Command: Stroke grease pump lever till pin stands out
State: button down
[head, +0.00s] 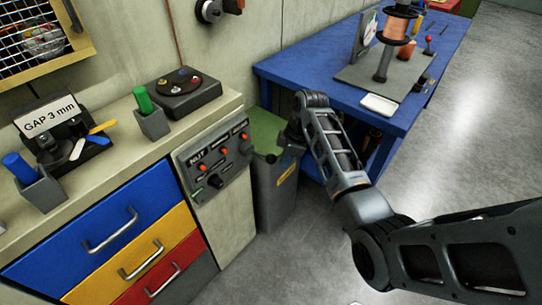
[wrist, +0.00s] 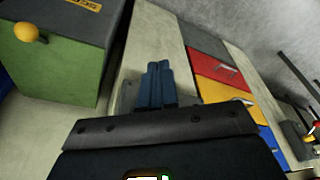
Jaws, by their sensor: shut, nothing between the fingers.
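My gripper (wrist: 160,84) shows in the wrist view with its two dark blue fingers together and nothing between them. In the head view the end of my arm is beside the right edge of a grey control panel (head: 214,165), above the green-topped bin. I cannot make out a grease pump lever or a pin for certain in either view. The panel has a "NUT" label, several red-tipped switches and a dark knob. In the wrist view the fingers are in front of the beige cabinet front (wrist: 150,40); contact cannot be told.
Blue (head: 95,222), yellow and red drawers are left. A blue table (head: 290,68) with a spool stand is behind.

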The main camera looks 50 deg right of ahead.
jog(key=v, duration=0.7)
jog(key=shift+r, duration=0.4)
jog(key=shift+s, duration=0.1)
dwell(1.2)
jog(key=s+a+f+m+t+h, duration=0.2)
jog(key=s+a+f, duration=0.3)
jog(key=s+a, duration=0.25)
jog(key=s+a+f+m+t+h, duration=0.1)
jog(key=s+a+f+m+t, duration=0.15)
jog(key=s+a+f, duration=0.5)
jog(key=s+a+r+m+t, duration=0.1)
jog(key=s+a+r+t, duration=0.1)
jog(key=s+r, duration=0.4)
jog(key=s+a+r+m+t, duration=0.1)
jog(key=s+a+r+t, duration=0.2)
jog(key=r, duration=0.7)
jog(key=s+a+r+m+t+y, duration=0.1)
jog(key=s+a+r+t, duration=0.2)
jog(key=s+a+r, duration=0.2)
jog(key=s+r, duration=0.3)
jog(key=s, duration=0.1)
jog(key=shift+s+a+r, duration=0.25)
jog(key=shift+s+a, duration=0.05)
